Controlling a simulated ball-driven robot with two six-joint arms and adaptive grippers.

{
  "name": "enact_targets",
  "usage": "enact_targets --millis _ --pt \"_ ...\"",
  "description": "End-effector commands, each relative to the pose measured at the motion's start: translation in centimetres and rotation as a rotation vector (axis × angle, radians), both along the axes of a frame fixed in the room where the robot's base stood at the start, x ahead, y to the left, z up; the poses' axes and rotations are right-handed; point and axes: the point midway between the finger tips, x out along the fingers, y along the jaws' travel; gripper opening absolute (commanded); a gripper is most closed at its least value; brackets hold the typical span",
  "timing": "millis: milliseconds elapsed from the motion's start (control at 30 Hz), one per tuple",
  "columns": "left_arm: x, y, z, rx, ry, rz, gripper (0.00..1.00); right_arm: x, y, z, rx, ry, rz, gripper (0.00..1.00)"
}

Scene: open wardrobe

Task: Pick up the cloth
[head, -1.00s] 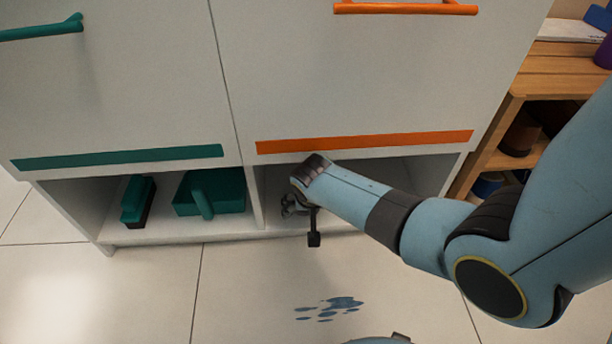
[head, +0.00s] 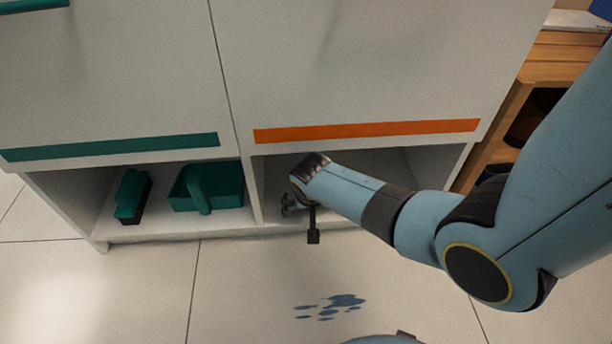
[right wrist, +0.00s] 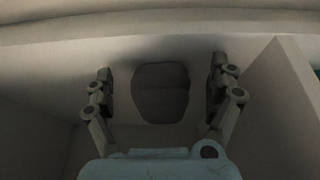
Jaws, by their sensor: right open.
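My right gripper (head: 291,201) reaches into the open lower right compartment, under the orange strip. In the right wrist view my right gripper (right wrist: 161,82) is open, with one finger on each side. A dark grey, rounded, folded-looking thing, which looks like the cloth (right wrist: 160,96), lies between the fingers with a gap on both sides. In the head view the cloth cannot be made out; my arm and gripper cover part of the compartment. My left gripper is not in view.
The compartment (head: 420,165) has a side wall close to my gripper. The left compartment holds a teal dustpan-like tray (head: 228,187) and a teal brush (head: 131,194). Blue spots (head: 343,300) mark the floor in front. A wooden shelf (head: 545,62) stands at the right.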

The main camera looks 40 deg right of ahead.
Motion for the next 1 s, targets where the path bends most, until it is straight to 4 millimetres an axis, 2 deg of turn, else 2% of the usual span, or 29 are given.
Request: enact_targets --millis 167,633,733,767,1000 --pt "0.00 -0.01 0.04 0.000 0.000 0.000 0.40 0.04 -0.01 0.05 -0.001 -0.001 0.000 0.90" --pt "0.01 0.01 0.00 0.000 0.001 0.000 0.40 0.03 -0.01 0.05 -0.001 -0.001 0.000 0.30" --pt "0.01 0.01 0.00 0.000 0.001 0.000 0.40 0.05 -0.01 0.06 -0.001 -0.001 0.000 0.30" --pt "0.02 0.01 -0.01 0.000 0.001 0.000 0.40 0.05 -0.01 0.06 -0.001 -0.001 0.000 0.24" --pt "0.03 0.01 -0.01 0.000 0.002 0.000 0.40 0.04 -0.03 0.09 0.000 -0.001 0.000 0.24"
